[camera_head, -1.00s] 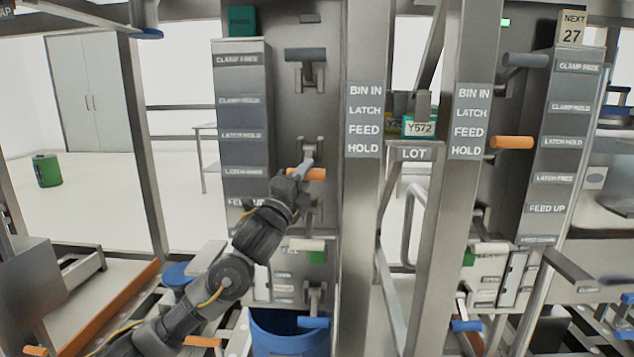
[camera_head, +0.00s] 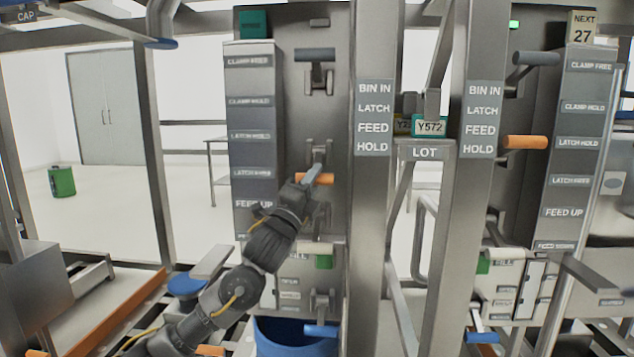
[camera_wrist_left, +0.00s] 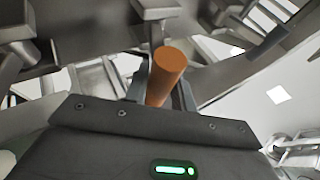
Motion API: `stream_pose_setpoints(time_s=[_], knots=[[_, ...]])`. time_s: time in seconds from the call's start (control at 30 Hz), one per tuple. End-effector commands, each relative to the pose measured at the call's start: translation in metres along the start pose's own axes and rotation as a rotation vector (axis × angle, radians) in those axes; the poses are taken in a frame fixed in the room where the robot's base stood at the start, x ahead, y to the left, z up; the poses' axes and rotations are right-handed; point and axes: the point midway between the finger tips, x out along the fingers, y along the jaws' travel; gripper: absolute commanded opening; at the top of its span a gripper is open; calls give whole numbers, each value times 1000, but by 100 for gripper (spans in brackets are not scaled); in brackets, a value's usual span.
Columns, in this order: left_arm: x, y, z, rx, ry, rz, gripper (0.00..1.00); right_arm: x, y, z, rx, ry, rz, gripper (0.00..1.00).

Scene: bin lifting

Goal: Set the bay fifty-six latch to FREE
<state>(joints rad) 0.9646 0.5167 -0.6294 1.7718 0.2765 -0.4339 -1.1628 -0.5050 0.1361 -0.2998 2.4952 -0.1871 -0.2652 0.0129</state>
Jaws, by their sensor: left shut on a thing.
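An orange latch handle (camera_head: 324,179) sits on a lever in the middle of the left grey panel (camera_head: 282,28). My left gripper (camera_head: 308,187) is shut on this handle, and its fingers hide part of it. In the left wrist view the orange handle (camera_wrist_left: 168,72) stands up between the fingers. The label strip (camera_head: 253,190) beside it reads clamp, latch and feed positions, including LATCH HOLD; some lines are blurred. A second orange handle (camera_head: 526,142) is on the right panel. No bay fifty-six number is legible. My right gripper is not seen.
A dark clamp lever (camera_head: 315,55) is above the held handle. A blue handle (camera_head: 321,331) and blue bin (camera_head: 290,340) are below. Grey posts (camera_head: 374,220) stand just right of the panel. A green drum (camera_head: 62,182) stands on open floor at the left.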

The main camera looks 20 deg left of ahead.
Motion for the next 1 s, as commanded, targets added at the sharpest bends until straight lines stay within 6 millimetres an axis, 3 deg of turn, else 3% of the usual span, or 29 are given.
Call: stream_pose_setpoints(time_s=[0.23,0.27,0.43,0.77,1.0], knots=[[0,2,-4,3,10,2,0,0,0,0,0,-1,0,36],[0,2,-4,3,10,2,27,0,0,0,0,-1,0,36],[-1,2,-3,3,6,3,47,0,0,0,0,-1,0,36],[-5,2,-1,2,3,3,47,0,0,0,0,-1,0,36],[-46,3,-1,1,5,4,47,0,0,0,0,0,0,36]])
